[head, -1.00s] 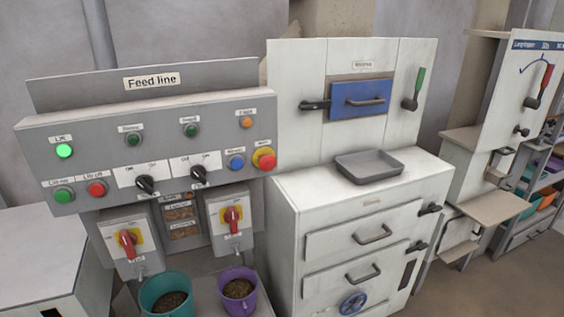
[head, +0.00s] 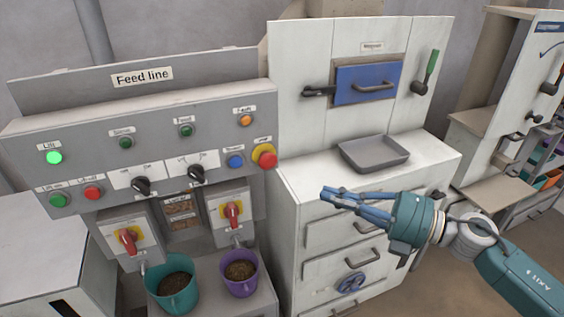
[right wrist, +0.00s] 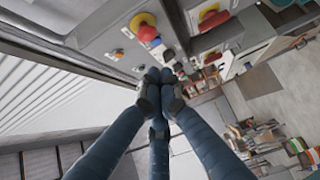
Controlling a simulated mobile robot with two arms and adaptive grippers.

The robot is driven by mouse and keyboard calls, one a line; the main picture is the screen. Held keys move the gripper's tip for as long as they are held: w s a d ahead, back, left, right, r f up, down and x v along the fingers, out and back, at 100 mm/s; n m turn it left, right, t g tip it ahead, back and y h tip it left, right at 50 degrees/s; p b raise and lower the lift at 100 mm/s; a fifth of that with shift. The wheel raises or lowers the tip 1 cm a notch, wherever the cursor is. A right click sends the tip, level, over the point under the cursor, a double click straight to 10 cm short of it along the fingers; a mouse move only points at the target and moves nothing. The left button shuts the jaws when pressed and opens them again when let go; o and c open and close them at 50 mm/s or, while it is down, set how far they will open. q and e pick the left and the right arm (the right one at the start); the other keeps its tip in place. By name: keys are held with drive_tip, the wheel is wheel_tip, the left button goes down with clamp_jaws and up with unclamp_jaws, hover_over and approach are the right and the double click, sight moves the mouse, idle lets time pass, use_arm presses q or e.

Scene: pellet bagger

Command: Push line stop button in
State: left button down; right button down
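A red mushroom button (head: 264,155) on a yellow collar sits at the right end of the grey Feed line panel (head: 215,137). Its small label is not readable. In the right wrist view the red mushroom button (right wrist: 145,29) appears near the top, by a blue button. My right gripper (head: 324,194) is in front of the white cabinet, to the right of and below the mushroom button, apart from it. Its blue fingers point left and are closed together, with nothing between them; the fingertips (right wrist: 160,78) meet in the right wrist view. My left gripper is not in view.
The panel also carries a red button (head: 93,192), a blue button (head: 236,161), black knobs and red-handled switches (head: 232,211). A teal cup (head: 171,287) and a purple cup (head: 239,276) stand below. A grey tray (head: 373,153) sits on the white cabinet (head: 295,195).

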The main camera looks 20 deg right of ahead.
drive_tip(key=shift+s+a+r+n, duration=0.3)
drive_tip(key=shift+s+a, duration=0.05)
drive_tip(key=shift+a, duration=0.05)
drive_tip(key=p, duration=0.6)
approach(267, 160)
drive_tip(key=shift+w+a+f, duration=0.7)
drive_tip(key=shift+w+a, duration=1.05)
drive_tip(key=shift+a, duration=0.9)
